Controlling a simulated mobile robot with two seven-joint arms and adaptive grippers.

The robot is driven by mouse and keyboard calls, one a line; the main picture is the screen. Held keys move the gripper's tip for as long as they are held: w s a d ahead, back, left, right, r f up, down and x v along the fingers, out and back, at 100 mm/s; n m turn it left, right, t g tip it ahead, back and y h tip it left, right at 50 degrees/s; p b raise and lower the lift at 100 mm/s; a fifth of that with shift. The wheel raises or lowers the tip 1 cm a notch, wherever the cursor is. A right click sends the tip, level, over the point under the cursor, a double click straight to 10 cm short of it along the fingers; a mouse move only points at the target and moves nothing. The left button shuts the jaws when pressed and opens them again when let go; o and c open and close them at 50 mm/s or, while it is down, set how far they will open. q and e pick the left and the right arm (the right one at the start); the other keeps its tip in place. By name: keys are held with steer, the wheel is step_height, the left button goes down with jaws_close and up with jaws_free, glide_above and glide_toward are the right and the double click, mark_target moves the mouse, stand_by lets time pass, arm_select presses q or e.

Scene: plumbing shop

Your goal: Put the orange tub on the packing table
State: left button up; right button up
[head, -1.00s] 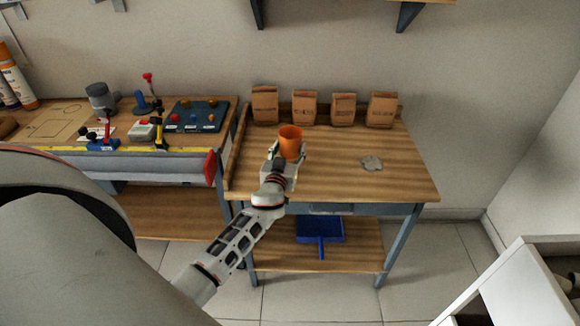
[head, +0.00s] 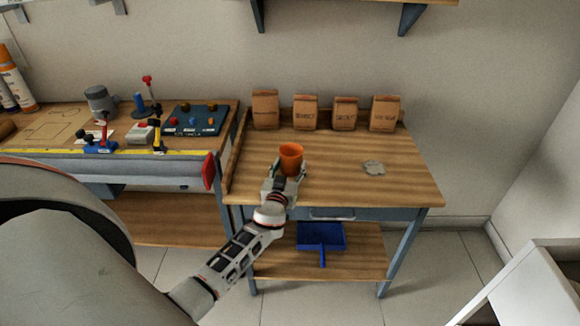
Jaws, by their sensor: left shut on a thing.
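The orange tub (head: 291,158) is upright over the left part of the packing table (head: 335,188), a wooden-topped table with blue-grey legs. My left gripper (head: 287,172) is shut on the tub from the near side. I cannot tell whether the tub's base touches the tabletop, because the gripper hides it. My right gripper is not in view.
Several brown paper bags (head: 305,112) stand along the table's back edge. A blue dustpan (head: 321,237) is on the lower shelf. A workbench with tools (head: 60,125) adjoins at left. The tabletop's middle is clear.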

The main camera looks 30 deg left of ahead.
arm_select(q)
steer(key=o, duration=1.2)
steer(key=shift+c, duration=0.2)
steer(key=shift+r+p, duration=0.15)
steer(key=shift+p, duration=0.15)
steer(key=b+v, duration=0.1)
steer(key=v, duration=1)
steer(key=shift+s+d, duration=0.15)
steer(key=shift+s, duration=0.3)
steer(key=shift+s, duration=0.1)
